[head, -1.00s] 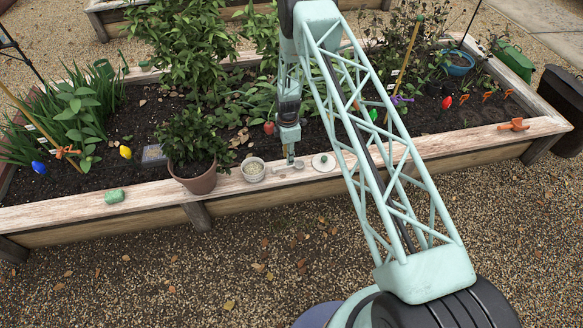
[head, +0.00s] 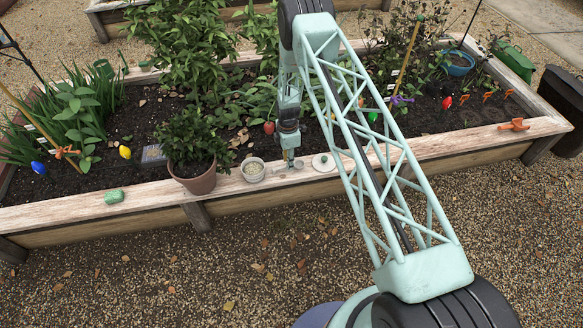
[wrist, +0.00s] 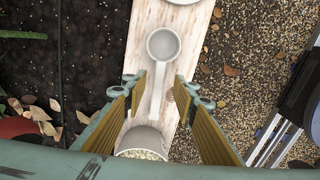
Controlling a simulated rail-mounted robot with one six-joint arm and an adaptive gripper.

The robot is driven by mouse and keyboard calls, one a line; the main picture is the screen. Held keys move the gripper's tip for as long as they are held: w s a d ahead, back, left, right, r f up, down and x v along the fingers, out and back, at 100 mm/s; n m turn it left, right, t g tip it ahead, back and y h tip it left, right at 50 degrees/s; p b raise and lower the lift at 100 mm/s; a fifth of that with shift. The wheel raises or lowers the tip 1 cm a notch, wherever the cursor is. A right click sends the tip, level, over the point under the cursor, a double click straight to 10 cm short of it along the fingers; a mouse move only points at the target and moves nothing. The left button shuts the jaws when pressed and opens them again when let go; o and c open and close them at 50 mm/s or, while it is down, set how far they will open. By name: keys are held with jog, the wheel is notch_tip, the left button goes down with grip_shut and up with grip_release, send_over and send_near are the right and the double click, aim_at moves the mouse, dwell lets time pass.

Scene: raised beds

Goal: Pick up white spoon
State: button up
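The white spoon (wrist: 163,46), a pale scoop with a long handle, lies on the bed's wooden ledge (wrist: 145,28). In the wrist view its bowl points up the picture and its handle runs between my fingers. My gripper (wrist: 160,92) is open, with one finger on each side of the handle and a visible gap on both sides. In the head view my gripper (head: 290,160) is just above the ledge at the spoon (head: 282,166), partly hiding it.
A small pot of pale grains (head: 253,170) stands close to the handle end. A round white lid (head: 323,162) lies to the right. A potted plant (head: 194,165) stands left of the small pot. Leafy plants (head: 235,110) grow behind the ledge.

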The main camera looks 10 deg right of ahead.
jog(key=shift+w+f, duration=0.1)
jog(key=shift+f, duration=1.75)
grip_shut()
